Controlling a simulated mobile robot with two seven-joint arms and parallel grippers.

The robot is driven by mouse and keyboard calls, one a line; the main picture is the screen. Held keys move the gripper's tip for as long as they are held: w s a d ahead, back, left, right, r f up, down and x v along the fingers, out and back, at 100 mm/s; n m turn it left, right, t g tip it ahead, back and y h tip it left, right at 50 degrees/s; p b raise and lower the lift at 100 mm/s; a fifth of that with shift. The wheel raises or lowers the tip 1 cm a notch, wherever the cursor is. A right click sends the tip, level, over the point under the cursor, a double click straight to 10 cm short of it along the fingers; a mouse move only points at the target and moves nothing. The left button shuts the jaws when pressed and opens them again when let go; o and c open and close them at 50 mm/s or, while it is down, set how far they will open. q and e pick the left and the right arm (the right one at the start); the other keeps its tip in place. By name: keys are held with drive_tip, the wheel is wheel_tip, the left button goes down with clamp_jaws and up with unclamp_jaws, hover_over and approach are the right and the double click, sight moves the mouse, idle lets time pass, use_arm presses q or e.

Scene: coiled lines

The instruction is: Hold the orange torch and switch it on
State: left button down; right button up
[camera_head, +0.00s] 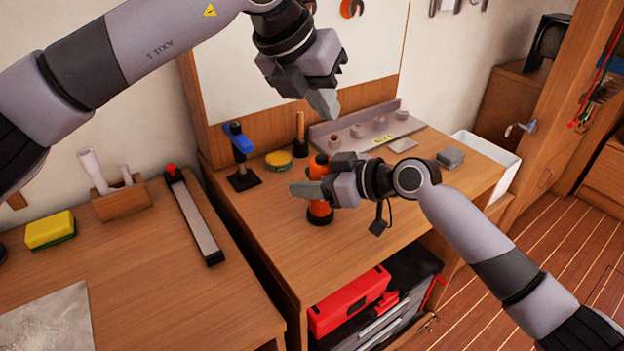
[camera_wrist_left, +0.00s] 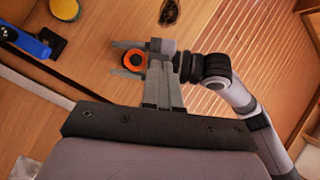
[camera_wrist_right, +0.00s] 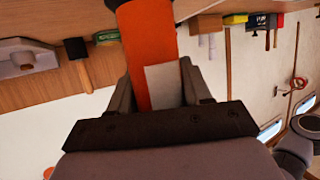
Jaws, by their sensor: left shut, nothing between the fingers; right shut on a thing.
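The orange torch (camera_head: 319,209) stands upright over the right-hand bench, with a dark base; I cannot tell whether the base touches the wood. My right gripper (camera_head: 318,189) is shut around its body from the right. The orange body (camera_wrist_right: 148,40) fills the space between the fingers in the right wrist view. My left gripper (camera_head: 325,101) is shut and empty, above the torch and apart from it. In the left wrist view the torch's round orange top with a dark centre (camera_wrist_left: 134,60) shows just beyond the left fingertips (camera_wrist_left: 160,68). I see no light from it.
Behind the torch stand a blue-and-black clamp-like tool (camera_head: 240,150), a yellow round tin (camera_head: 278,160) and a grey rack (camera_head: 355,128). A red toolbox (camera_head: 348,300) sits below. The bench front is clear.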

sight(317, 159)
use_arm(q)
drive_tip(key=shift+w+a+f+n+t+h, duration=0.25)
drive_tip(key=shift+w+f+n+t, duration=0.15)
drive_tip(key=shift+f+n, duration=0.65)
drive_tip(key=shift+w+a+f+n+t+h, duration=0.1)
drive_tip(key=shift+w+f+n+t+h, duration=0.25)
drive_tip(key=shift+f+n, duration=0.7)
drive_tip(key=shift+w+a+f+n+t+h, duration=0.25)
drive_tip(key=shift+f+n+t, duration=0.2)
drive_tip(key=shift+f+n, duration=0.6)
drive_tip(key=shift+f+m, duration=0.25)
drive_tip(key=shift+f, duration=0.35)
drive_tip(key=shift+f, duration=0.4)
idle(0.4)
drive_tip(key=shift+r, duration=0.85)
